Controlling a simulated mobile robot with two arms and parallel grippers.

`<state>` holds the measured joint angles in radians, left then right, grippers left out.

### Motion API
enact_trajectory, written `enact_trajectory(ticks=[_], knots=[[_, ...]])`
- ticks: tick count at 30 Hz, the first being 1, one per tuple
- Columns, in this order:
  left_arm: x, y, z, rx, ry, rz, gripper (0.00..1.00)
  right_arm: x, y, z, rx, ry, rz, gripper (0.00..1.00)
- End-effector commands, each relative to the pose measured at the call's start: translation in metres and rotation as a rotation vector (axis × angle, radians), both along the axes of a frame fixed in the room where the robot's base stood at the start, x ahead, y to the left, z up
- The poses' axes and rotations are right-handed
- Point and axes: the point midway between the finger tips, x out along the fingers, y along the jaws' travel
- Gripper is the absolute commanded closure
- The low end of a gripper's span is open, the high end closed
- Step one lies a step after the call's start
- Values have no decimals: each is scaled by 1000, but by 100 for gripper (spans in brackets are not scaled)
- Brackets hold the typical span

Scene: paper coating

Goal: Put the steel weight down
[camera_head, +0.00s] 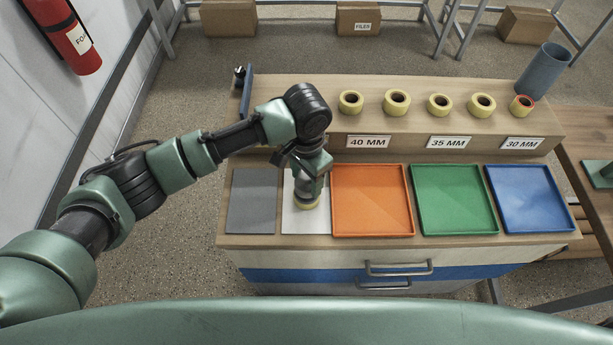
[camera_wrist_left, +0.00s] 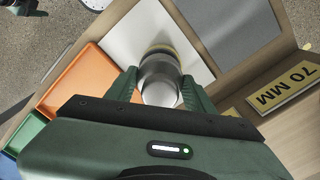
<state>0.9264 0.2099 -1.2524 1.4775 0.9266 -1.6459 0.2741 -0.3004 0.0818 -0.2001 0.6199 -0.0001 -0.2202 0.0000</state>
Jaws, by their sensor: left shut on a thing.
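My left gripper (camera_head: 312,182) points down over the white sheet (camera_head: 294,222). It is shut on the steel weight (camera_wrist_left: 161,82), a shiny grey cylinder held between the two fingers. In the head view the gripper mostly hides the weight. A yellow ring (camera_head: 309,205) shows at the weight's lower end, just above or on the white sheet; I cannot tell whether they touch. A dark green part at the top left of the left wrist view looks like my right gripper (camera_wrist_left: 25,8); its jaws are too small to read.
A grey panel (camera_head: 254,204) lies left of the white sheet. Orange (camera_head: 372,203), green (camera_head: 452,202) and blue (camera_head: 531,200) trays stand to its right. Several yellow rolls (camera_head: 439,104) sit on the labelled shelf behind. A grey-blue cup (camera_head: 543,70) stands at the far right.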

Motion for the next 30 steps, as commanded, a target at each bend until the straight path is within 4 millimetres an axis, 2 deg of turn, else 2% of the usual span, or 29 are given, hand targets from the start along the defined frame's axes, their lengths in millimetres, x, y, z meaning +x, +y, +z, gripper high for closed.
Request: enact_trajectory(ticks=[14,15,17,26,30], knots=[[0,-1,-10,-2,-1,0,100,0,0,1,0,-1,-1,22],[0,0,-11,0,1,1,42,0,0,1,0,-1,-1,22],[0,0,-11,0,1,1,25,0,0,1,0,-1,-1,22],[0,0,-11,0,0,0,25,0,2,1,2,-1,-1,22],[1,0,-2,0,-3,-1,25,0,3,0,3,0,-2,22]])
